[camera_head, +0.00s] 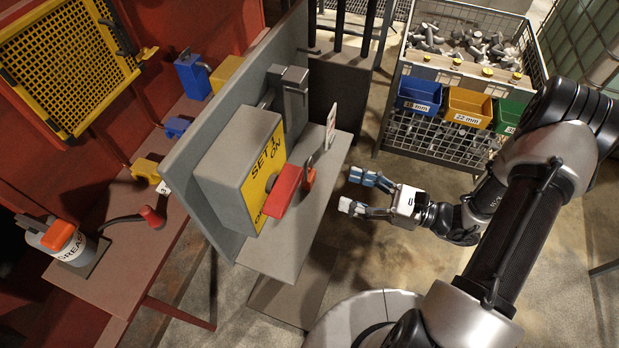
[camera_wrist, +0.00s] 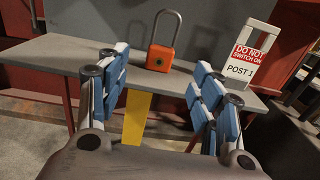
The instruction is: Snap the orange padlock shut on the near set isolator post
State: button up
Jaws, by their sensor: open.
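The orange padlock (camera_wrist: 160,58) stands upright on the grey shelf, its steel shackle up; I cannot tell whether the shackle is latched. In the head view it (camera_head: 310,178) is partly hidden beside the red handle (camera_head: 283,191). The handle is on the isolator box (camera_head: 235,150), whose yellow plate reads SET 1 ON. My gripper (camera_head: 359,192) is open and empty, apart from the padlock and facing it. In the wrist view its blue-padded fingers frame the padlock from either side. The padlock is beyond the fingertips.
The grey shelf (camera_head: 290,235) runs under the isolator box. A white tag (camera_wrist: 240,58) reading DO NOT SWITCH ON, POST 1 stands right of the padlock. Blue, orange and green bins (camera_head: 468,108) hang on a wire crate at the back. A red bench (camera_head: 120,265) is at left.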

aim_at(309, 175)
jog(key=b+x, duration=0.3)
jog(key=x, duration=0.9)
jog(key=shift+w, duration=0.2)
jog(key=shift+d, duration=0.1)
jog(key=shift+c, duration=0.4)
jog(key=c, duration=1.2)
jog(key=shift+o, duration=0.2)
jog(key=shift+r, duration=0.1)
jog(key=shift+d+r+p, duration=0.15)
jog(key=shift+r+p, duration=0.25)
jog(key=shift+p, duration=0.05)
notch_tip(309, 175, up, 7)
jog(key=p, duration=0.3)
jog(key=shift+s+d+f, duration=0.1)
jog(key=shift+d, duration=0.05)
jog(key=p+v, duration=0.3)
jog(key=v, duration=1.6)
jog(key=shift+d+f, duration=0.15)
jog(key=shift+f, duration=0.25)
